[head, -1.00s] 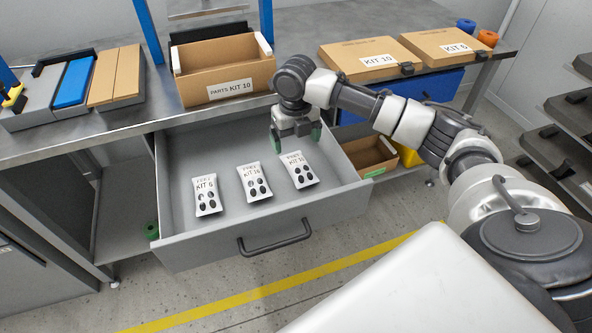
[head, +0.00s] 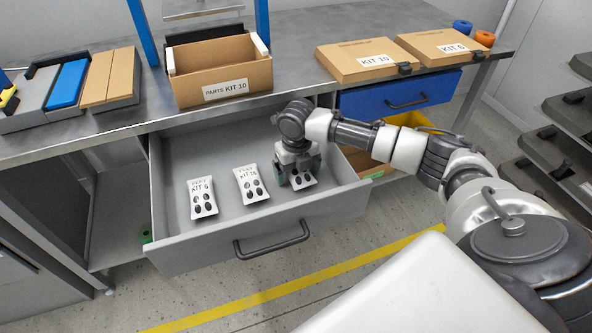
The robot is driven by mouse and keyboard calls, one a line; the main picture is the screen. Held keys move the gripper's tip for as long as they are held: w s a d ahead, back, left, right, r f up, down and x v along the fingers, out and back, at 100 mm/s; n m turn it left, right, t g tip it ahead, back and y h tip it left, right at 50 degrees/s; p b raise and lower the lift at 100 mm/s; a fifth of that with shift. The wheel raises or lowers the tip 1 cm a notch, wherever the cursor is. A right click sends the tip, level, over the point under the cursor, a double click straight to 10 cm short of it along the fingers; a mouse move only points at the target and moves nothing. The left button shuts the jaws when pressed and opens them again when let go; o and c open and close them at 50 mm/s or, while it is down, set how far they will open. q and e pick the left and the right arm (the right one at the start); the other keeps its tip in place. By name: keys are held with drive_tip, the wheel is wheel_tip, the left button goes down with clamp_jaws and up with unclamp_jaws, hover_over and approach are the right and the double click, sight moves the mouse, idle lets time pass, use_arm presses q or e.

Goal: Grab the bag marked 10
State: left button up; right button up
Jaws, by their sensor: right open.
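Three white bags with dark oval spots lie in the open grey drawer (head: 215,165). The left bag (head: 202,200) reads KIT 6. The middle bag (head: 251,185) has a two-digit label that looks like KIT 10, but the print is small. My right gripper (head: 297,178) is open, pointing down over the right bag (head: 302,181). It covers that bag's upper part and label, with its fingers at either side; whether they touch it I cannot tell. My left gripper is out of view.
A cardboard box (head: 225,91) marked PARTS KIT 10 stands on the metal bench. Flat boxes marked KIT 10 (head: 352,58) and KIT 6 (head: 440,45) lie at right. A blue drawer (head: 385,100) is beneath them. The grey drawer's handle (head: 272,240) sticks out in front.

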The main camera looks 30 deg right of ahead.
drive_tip(key=c, duration=1.1)
drive_tip(key=shift+o, duration=0.2)
drive_tip(key=shift+r, duration=0.2)
